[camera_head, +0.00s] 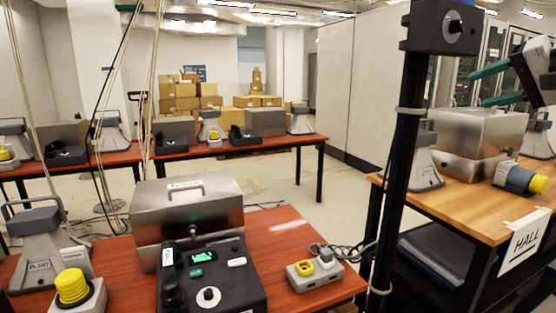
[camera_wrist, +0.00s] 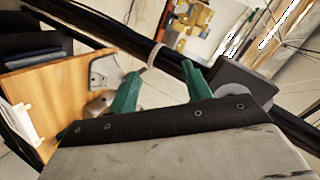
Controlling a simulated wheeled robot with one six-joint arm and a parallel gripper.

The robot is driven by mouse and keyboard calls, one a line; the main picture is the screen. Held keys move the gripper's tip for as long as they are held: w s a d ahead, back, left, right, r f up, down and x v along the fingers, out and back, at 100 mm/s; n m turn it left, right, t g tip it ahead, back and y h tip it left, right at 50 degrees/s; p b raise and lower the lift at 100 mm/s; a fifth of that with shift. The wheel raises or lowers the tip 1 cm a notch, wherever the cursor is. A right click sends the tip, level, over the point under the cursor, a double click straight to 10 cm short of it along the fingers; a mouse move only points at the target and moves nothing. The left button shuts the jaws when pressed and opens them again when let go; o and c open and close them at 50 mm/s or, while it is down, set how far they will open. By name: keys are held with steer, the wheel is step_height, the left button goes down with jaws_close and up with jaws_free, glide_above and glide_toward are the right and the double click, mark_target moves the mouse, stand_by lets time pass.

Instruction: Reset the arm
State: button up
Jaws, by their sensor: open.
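My gripper (camera_head: 479,90) is at the upper right of the head view, raised above the wooden table on the right. Its two green fingers are spread apart with nothing between them. In the wrist view, the green fingers (camera_wrist: 161,69) are also apart and empty. The wooden table (camera_wrist: 52,88) shows tilted beyond them, to the left.
The right-hand wooden table (camera_head: 468,205) holds another steel case (camera_head: 478,130) and bears a HALL sign (camera_head: 525,240).

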steer(key=s+a+f+n+g+h, duration=0.1)
steer(key=s+a+f+n+g, duration=0.1)
steer(key=s+a+f, duration=0.4)
steer(key=s+a+f+n+g+h, duration=0.2)
steer(key=s+a+f+g, duration=0.3)
steer(key=s+f, duration=0.6)
steer(key=s+a+f+n+g+h, duration=0.2)
steer(key=s+a+f+n+g, duration=0.1)
steer(key=s+a+f, duration=0.4)
step_height(320, 180, down, 5)
steer(key=shift+s+r+g, duration=0.2)
steer(key=shift+s+g, duration=0.5)
steer(key=shift+s, duration=0.45)
